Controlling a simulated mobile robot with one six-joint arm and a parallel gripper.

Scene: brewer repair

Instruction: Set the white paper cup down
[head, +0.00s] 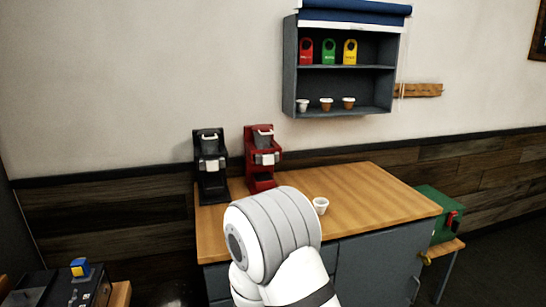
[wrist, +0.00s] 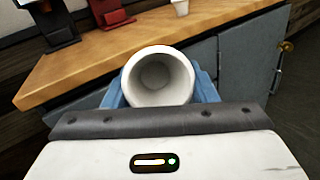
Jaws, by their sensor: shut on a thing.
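A white paper cup (wrist: 158,78) is in my gripper (wrist: 160,90), between its blue fingers, with its open mouth facing the wrist camera. It looks empty inside. In the wrist view the cup shows in front of the counter's front edge and cabinet face; I cannot tell its height or whether it touches anything. In the head view my arm hides the gripper and the held cup. A second small white cup (head: 320,205) stands on the wooden counter (head: 385,200), and part of it also shows at the top of the wrist view (wrist: 180,8).
A black brewer (head: 210,165) and a red brewer (head: 262,160) stand at the counter's back left. The counter's right side is clear. A wall shelf (head: 345,75) holds coloured tags and small cups. A green box (head: 437,212) sits right of the counter.

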